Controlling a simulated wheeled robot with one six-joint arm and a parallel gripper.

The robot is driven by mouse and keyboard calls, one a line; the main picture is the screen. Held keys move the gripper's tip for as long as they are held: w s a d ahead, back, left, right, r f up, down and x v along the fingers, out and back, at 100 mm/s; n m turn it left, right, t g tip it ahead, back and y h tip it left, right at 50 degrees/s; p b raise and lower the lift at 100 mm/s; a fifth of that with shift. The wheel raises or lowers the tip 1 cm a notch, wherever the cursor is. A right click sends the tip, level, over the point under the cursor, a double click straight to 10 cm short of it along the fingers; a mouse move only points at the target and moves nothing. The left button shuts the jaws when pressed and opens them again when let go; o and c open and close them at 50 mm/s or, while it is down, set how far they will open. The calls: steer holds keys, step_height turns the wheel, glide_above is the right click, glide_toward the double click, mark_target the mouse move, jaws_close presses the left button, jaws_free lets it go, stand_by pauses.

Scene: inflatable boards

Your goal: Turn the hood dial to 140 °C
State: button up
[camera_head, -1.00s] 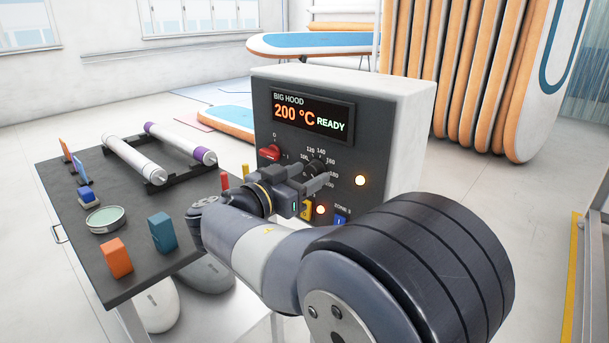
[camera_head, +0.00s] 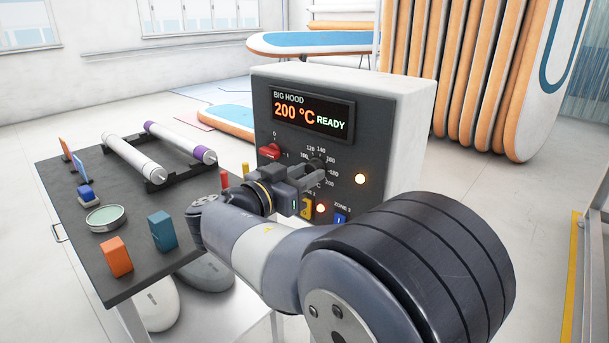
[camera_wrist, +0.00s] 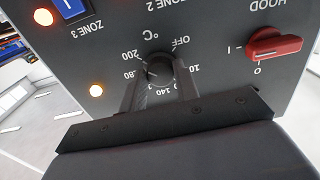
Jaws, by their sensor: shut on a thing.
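The dark hood dial (camera_wrist: 158,68) sits on the grey face of the big hood panel (camera_head: 262,105), ringed by temperature numbers. It also shows in the head view (camera_head: 317,164), partly covered by my gripper. My gripper (camera_head: 312,175) is shut on the dial, with one finger on each side of it in the wrist view (camera_wrist: 159,85). The display (camera_head: 312,112) reads 200 °C and READY. The dial's pointer is too small to read with certainty.
A red switch (camera_head: 269,152) is left of the dial. A dark table (camera_head: 130,220) with rollers and small blocks stands at the left.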

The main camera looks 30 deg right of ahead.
steer(key=n+b, duration=0.1)
steer(key=n, duration=1)
steer(key=shift+r, duration=0.1)
steer(key=n+p, duration=0.3)
steer(key=n, duration=0.3)
steer(key=shift+s+r+n, duration=0.1)
steer(key=shift+r+n, duration=0.05)
steer(key=shift+n, duration=0.15)
steer(key=n+p, duration=0.2)
steer(key=n, duration=0.2)
steer(key=shift+p, duration=0.35)
steer(key=shift+n+p, duration=0.7)
steer(key=shift+n, duration=0.2)
steer(key=o, duration=1)
steer(key=shift+c, duration=0.2)
